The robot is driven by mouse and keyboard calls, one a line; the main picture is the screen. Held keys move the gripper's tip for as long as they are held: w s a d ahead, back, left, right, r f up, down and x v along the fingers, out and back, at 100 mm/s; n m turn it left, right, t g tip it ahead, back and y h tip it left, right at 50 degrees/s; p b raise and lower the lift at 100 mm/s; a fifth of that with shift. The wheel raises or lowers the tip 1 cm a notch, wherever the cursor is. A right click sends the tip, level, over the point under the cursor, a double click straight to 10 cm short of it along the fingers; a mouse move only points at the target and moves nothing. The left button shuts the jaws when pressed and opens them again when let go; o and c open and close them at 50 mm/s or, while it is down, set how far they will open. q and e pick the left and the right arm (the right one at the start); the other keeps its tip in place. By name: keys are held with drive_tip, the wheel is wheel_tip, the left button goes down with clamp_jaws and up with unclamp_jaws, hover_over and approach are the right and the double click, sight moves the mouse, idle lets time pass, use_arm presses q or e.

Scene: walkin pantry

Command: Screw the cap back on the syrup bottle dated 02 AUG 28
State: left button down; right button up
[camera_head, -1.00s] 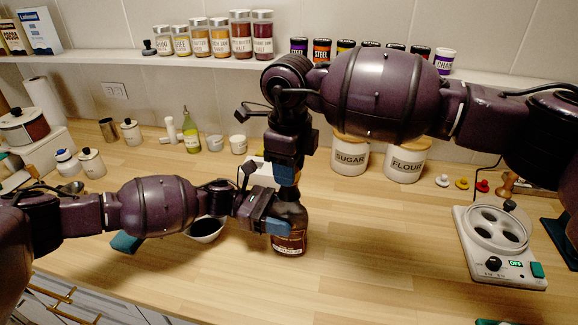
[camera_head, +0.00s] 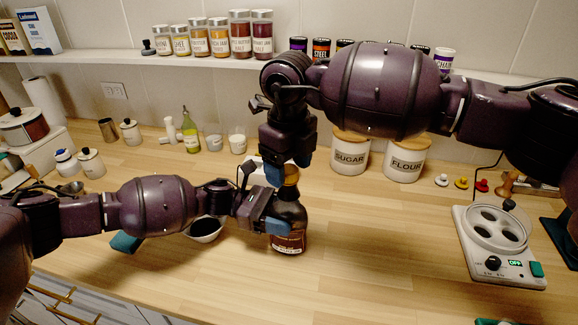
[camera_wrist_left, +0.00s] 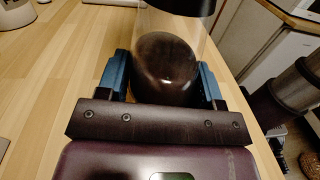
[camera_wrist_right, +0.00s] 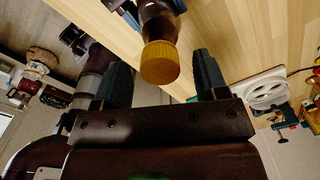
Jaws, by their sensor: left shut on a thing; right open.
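The dark brown syrup bottle (camera_head: 291,211) stands upright on the counter. My left gripper (camera_head: 278,226) is shut on its body; in the left wrist view the bottle (camera_wrist_left: 165,70) sits between the blue fingers. A yellow-gold cap (camera_wrist_right: 159,62) sits on the bottle's neck, and it also shows in the head view (camera_head: 290,174). My right gripper (camera_head: 288,168) is open above the bottle; its spread fingers stand either side of the cap with gaps visible in the right wrist view. The label's date is too small to read, and whether the cap is tight cannot be told.
A dark-filled bowl (camera_head: 206,238) stands just left of the bottle. SUGAR (camera_head: 349,157) and FLOUR (camera_head: 404,162) canisters stand behind to the right. A white device with round openings (camera_head: 497,255) is at right. The counter between bottle and device is clear.

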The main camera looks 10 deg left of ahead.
wheel_tip(320, 180, up, 12)
drive_tip(key=shift+f, duration=0.2)
idle(0.4)
use_arm(q)
drive_tip(key=shift+c, duration=0.9)
unclamp_jaws()
use_arm(e)
drive_tip(key=f, duration=0.1)
drive_tip(key=f+b, duration=0.2)
drive_tip(key=shift+w+f, duration=0.15)
drive_tip(key=shift+w, duration=0.1)
drive_tip(key=shift+f, duration=0.15)
use_arm(q)
drive_tip(key=w+a, duration=0.1)
drive_tip(key=a, duration=0.9)
drive_tip(key=shift+a, duration=0.4)
